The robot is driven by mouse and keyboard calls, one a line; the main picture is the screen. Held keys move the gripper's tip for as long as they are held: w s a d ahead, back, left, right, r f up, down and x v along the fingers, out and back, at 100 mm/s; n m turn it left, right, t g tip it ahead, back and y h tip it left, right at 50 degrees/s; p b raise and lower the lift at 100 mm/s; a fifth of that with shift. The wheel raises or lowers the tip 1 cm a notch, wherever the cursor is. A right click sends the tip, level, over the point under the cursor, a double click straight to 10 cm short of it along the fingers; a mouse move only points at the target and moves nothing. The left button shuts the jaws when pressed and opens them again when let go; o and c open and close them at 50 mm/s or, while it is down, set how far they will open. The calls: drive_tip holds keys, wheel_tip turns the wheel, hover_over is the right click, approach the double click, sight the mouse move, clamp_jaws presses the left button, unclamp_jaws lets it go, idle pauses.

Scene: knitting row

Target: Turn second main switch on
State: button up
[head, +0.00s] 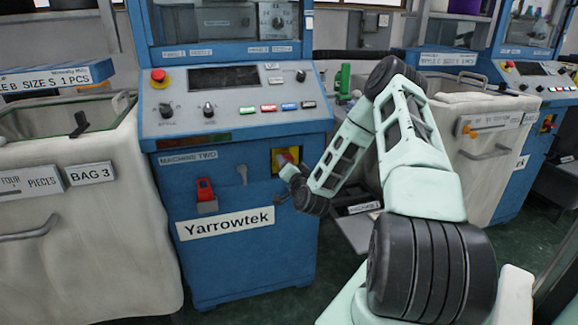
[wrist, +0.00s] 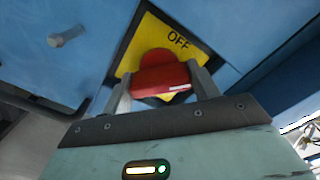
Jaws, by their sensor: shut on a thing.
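The second main switch is a red rotary knob (wrist: 160,77) on a yellow plate (wrist: 200,52) marked OFF. In the head view the yellow plate (head: 277,158) sits on the blue front of the machine labelled Machine Two (head: 250,265), at the right of its lower panel. My gripper (wrist: 161,86) is shut on the red knob, with one grey finger on each side of it. In the head view my gripper (head: 290,172) reaches the switch from the right and partly hides it. The lower part of the plate is hidden in the wrist view.
A red-tabbed latch (head: 205,190) and a small grey handle (head: 241,174) are on the same front. The control panel (head: 235,106) with a red emergency button (head: 158,75) is above. Fabric bins stand at left (head: 95,215) and right (head: 470,145).

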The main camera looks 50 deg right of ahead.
drive_tip(key=m, duration=0.5)
drive_tip(key=shift+m, duration=0.3)
drive_tip(key=shift+m+p, duration=0.4)
drive_tip(key=shift+m, duration=1.4)
drive_tip(key=o, duration=0.7)
drive_tip(key=p+v, duration=0.3)
drive_tip(key=v, duration=1.4)
drive_tip(key=shift+s, duration=0.25)
